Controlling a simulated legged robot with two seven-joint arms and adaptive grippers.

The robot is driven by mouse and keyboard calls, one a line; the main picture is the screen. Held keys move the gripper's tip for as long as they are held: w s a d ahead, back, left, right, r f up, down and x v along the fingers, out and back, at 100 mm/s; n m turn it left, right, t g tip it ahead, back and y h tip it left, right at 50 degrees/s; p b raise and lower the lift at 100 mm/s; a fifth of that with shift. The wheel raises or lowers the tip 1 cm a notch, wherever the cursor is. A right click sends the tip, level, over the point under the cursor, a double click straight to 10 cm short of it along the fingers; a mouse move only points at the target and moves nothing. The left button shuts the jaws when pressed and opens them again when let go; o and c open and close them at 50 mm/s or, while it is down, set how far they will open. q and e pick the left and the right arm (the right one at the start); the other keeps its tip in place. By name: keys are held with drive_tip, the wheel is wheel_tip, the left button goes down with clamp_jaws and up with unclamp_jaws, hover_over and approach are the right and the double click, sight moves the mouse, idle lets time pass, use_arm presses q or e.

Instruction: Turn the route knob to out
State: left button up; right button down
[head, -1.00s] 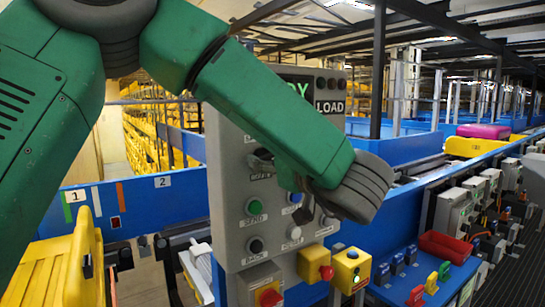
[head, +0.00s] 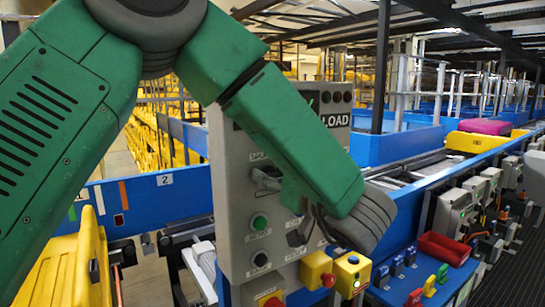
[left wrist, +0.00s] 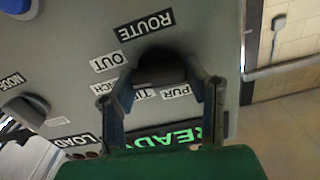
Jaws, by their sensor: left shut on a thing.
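The route knob (left wrist: 160,68) is a dark round knob under a ROUTE label in the left wrist view. Two fingers of my left gripper (left wrist: 165,82) stand on either side of it and are shut on it. An OUT label (left wrist: 109,61) is beside the knob to the left; other labels are partly covered by the fingers. My right gripper is in neither view.
Yellow button boxes (head: 352,272) stick out below. A blue conveyor (head: 400,195) runs to the back right. A red bin (head: 443,247) stands on a blue shelf.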

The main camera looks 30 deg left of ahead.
use_arm(q)
drive_tip(key=shift+d+m+p, duration=0.1)
drive_tip(key=shift+m+p, duration=0.8)
drive_tip(key=shift+f+m, duration=0.15)
drive_tip(key=shift+m, duration=0.25)
drive_tip(key=shift+f+m, duration=0.2)
drive_tip(key=shift+m, duration=0.9)
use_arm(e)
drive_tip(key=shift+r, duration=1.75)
use_arm(q)
drive_tip(key=shift+p, duration=0.3)
drive_tip(key=o, duration=1.2)
drive_tip(key=shift+w, duration=0.1)
drive_tip(key=shift+c, duration=0.2)
drive_tip(key=shift+d+r, duration=0.15)
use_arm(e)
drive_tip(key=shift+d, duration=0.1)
